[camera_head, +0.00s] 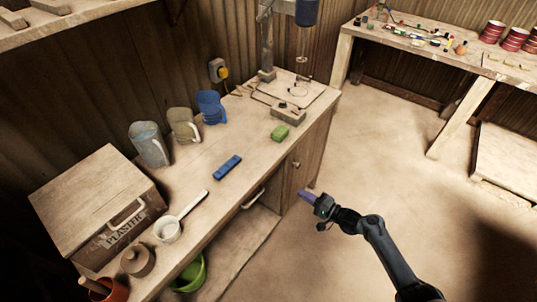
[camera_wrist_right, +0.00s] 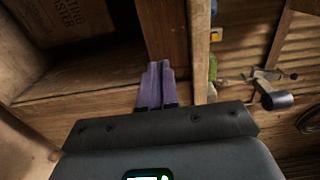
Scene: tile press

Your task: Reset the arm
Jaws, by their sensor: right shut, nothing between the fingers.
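My right gripper (camera_head: 305,195) has purple fingers and hangs over the open floor, to the right of the wooden bench and apart from it. In the right wrist view its two purple fingers (camera_wrist_right: 155,86) lie side by side, shut with nothing between them. My right arm comes in from the lower right corner in the head view. My left gripper and arm are not in view.
A green bucket (camera_head: 190,274) stands below. The floor (camera_head: 370,150) beside the bench is clear.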

